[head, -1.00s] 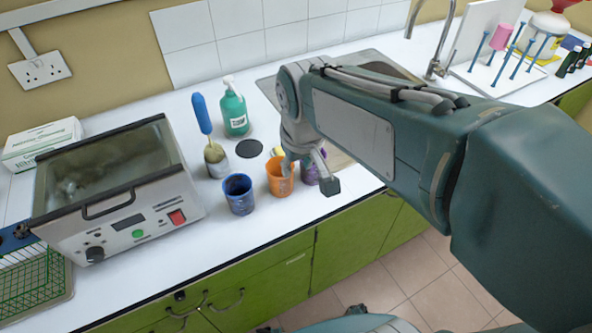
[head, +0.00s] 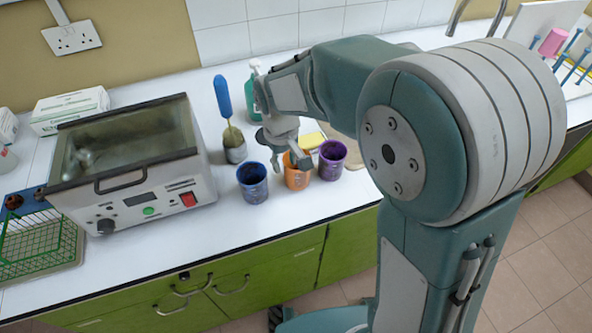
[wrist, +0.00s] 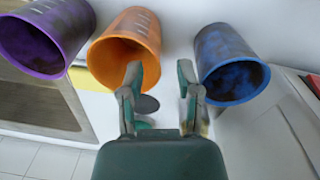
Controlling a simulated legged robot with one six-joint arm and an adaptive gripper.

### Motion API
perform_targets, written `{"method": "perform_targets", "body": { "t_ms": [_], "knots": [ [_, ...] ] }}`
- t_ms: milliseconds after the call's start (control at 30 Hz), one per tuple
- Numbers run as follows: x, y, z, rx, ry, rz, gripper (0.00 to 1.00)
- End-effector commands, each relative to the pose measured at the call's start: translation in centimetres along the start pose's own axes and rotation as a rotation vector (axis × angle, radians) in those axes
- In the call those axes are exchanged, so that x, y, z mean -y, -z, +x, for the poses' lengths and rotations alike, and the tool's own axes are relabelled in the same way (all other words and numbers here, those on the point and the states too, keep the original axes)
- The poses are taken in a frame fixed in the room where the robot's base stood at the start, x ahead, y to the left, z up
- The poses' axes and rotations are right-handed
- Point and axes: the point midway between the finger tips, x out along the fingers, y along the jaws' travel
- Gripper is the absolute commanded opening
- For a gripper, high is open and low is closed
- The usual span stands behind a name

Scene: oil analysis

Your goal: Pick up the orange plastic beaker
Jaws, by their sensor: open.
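The orange plastic beaker (head: 297,181) stands upright on the white worktop between a blue beaker (head: 252,186) and a purple beaker (head: 333,160). My gripper (head: 290,160) is open and empty, at the orange beaker's rim, and hides part of its mouth. In the wrist view the orange beaker (wrist: 131,28) is ahead and a little left, and the left finger overlaps its mouth. The right finger lies between it and the blue beaker (wrist: 228,65). The purple beaker (wrist: 45,38) is at the upper left. I cannot tell whether a finger touches the beaker.
A grey pot (head: 234,150) holding a blue-handled brush and a green bottle (head: 252,100) stand behind the beakers. A yellow item (head: 311,140) lies behind the orange beaker. The worktop's front edge is close.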

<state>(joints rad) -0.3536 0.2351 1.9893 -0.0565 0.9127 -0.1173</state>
Motion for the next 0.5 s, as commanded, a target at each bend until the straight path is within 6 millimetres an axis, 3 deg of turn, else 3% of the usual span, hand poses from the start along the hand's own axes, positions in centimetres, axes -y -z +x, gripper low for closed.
{"method": "perform_targets", "body": {
  "t_ms": [500],
  "knots": [
    [0.2, 0.4, 5.8, 0.001, 0.001, 0.001, 0.44]
  ]
}}
